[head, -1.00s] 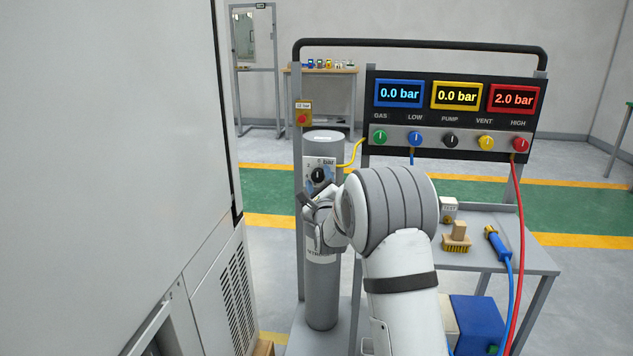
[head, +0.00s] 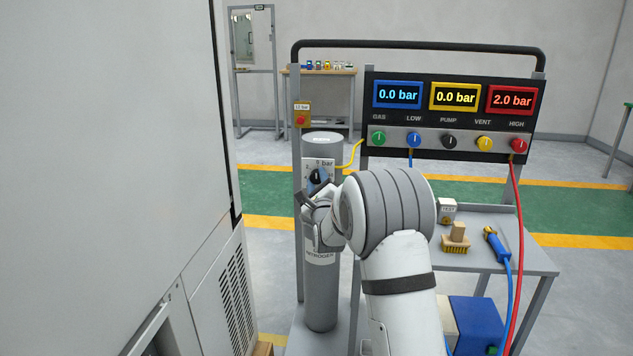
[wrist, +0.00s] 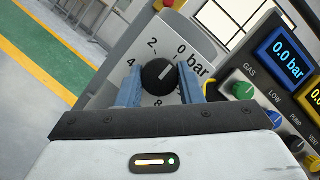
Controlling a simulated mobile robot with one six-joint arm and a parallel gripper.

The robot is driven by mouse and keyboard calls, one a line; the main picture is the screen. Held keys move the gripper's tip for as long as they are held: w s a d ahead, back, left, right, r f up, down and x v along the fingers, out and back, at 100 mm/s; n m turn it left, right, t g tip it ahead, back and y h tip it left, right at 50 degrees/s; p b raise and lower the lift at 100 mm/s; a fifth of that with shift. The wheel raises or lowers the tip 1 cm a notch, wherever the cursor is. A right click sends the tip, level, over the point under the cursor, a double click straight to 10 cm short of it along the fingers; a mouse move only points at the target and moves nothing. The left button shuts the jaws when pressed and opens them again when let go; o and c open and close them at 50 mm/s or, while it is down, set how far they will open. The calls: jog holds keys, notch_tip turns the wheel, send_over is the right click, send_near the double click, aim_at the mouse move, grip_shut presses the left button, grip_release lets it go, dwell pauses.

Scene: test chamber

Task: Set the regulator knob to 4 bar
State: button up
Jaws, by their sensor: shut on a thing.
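The regulator knob (wrist: 159,77) is round and black, on a white dial plate (wrist: 202,52) marked 0 bar, 2, 4 and 8. Its white pointer line slants up and right, roughly toward the 0. In the head view, the knob (head: 317,176) sits near the top of a grey nitrogen cylinder (head: 322,290). My gripper (wrist: 158,72) has its blue fingers on either side of the knob and is shut on it. In the head view, my gripper (head: 314,184) is partly hidden by my own wrist. The 6 mark is not readable in the wrist view.
A panel (head: 450,113) right of the cylinder shows 0.0, 0.0 and 2.0 bar above several coloured knobs. A tall light cabinet (head: 115,150) stands close on the left.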

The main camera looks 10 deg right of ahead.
jog(key=shift+n, duration=0.5)
jog(key=n+g+y+b, duration=0.1)
jog(key=n, duration=0.2)
jog(key=shift+y, duration=0.3)
jog(key=n+g, duration=0.1)
jog(key=n, duration=0.3)
jog(key=shift+r+y, duration=0.15)
jog(key=shift+y, duration=0.15)
jog(key=n+g+p, duration=0.1)
jog(key=n+g, duration=0.1)
jog(key=n, duration=0.2)
jog(key=shift+r, duration=0.15)
jog(key=n+g+h+p, duration=0.1)
jog(key=n, duration=0.2)
jog(key=shift+n+g, duration=0.4)
jog(key=shift+a+r+n+h+p, duration=0.1)
jog(key=shift+r+n+h+p, duration=0.2)
jog(key=shift+n+p, duration=0.4)
jog(key=n+g+p, duration=0.1)
jog(key=p, duration=0.2)
jog(key=shift+h+p, duration=0.4)
jog(key=n+p, duration=0.1)
jog(key=p, duration=0.2)
jog(key=shift+f, duration=0.1)
jog(key=shift+f+n+g+h+p, duration=0.1)
jog(key=shift+n+g+h+p, duration=0.25)
jog(key=shift+p, duration=0.3)
